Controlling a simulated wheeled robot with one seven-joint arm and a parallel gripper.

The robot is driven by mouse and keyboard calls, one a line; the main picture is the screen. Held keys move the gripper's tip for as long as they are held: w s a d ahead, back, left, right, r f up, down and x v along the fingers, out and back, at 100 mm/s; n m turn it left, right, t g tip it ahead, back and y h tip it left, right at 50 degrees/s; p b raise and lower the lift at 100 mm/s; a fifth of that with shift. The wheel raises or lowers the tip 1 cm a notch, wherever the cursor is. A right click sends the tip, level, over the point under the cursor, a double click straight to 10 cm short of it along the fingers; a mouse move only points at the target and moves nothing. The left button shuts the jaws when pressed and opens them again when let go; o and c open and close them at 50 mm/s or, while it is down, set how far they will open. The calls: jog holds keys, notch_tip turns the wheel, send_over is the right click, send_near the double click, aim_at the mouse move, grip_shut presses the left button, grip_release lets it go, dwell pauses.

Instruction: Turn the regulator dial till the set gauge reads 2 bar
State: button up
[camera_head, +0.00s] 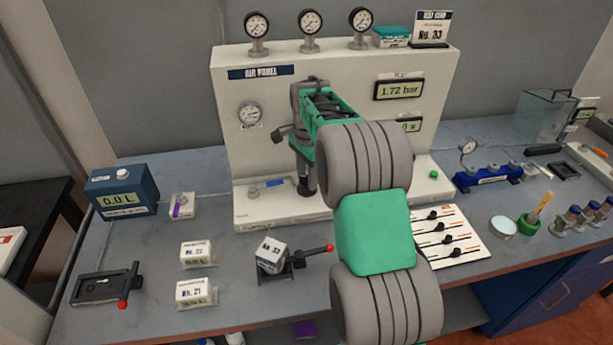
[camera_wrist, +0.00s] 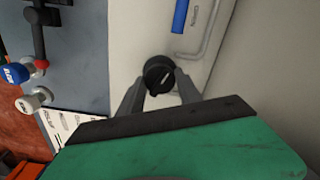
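The regulator dial is a round black knob with a pale pointer line; the wrist view shows it (camera_wrist: 158,74) on the pale panel base. My gripper (camera_wrist: 160,82) has one finger on each side of the dial, with no clear gap between fingertips and knob. The set gauge display (camera_head: 399,90) on the panel reads 1.72 bar.
Three round gauges stand on top of the panel. A lower display (camera_head: 409,125) is partly hidden by my arm. A blue meter (camera_head: 122,193) reads 0.0 L. Labelled boxes (camera_head: 196,254) and a red-knobbed lever (camera_head: 310,255) lie in front. A blue handle (camera_wrist: 180,16) is near the dial.

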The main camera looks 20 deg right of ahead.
jog(key=o, duration=0.5)
jog(key=shift+c, duration=0.2)
notch_tip(320, 180, up, 7)
jog(key=shift+f+b, duration=0.1)
jog(key=shift+b, duration=0.45)
jog(key=shift+r, duration=0.55)
jog(key=s+a+r+n+t, duration=0.1)
jog(key=s+a+r+n, duration=0.2)
jog(key=s+a+n, duration=0.3)
jog(key=s+a+f+n+t, duration=0.1)
jog(key=s+a+f+n, duration=0.1)
jog(key=s, duration=0.4)
jog(key=s+a+f+n+t, duration=0.1)
jog(key=s+a+f+n, duration=0.1)
jog(key=s+n, duration=0.2)
jog(key=s+a+f+n, duration=0.2)
jog(key=s+n, duration=0.2)
jog(key=s, duration=0.4)
jog(key=shift+s+t, duration=0.3)
jog(key=shift+t, duration=0.1)
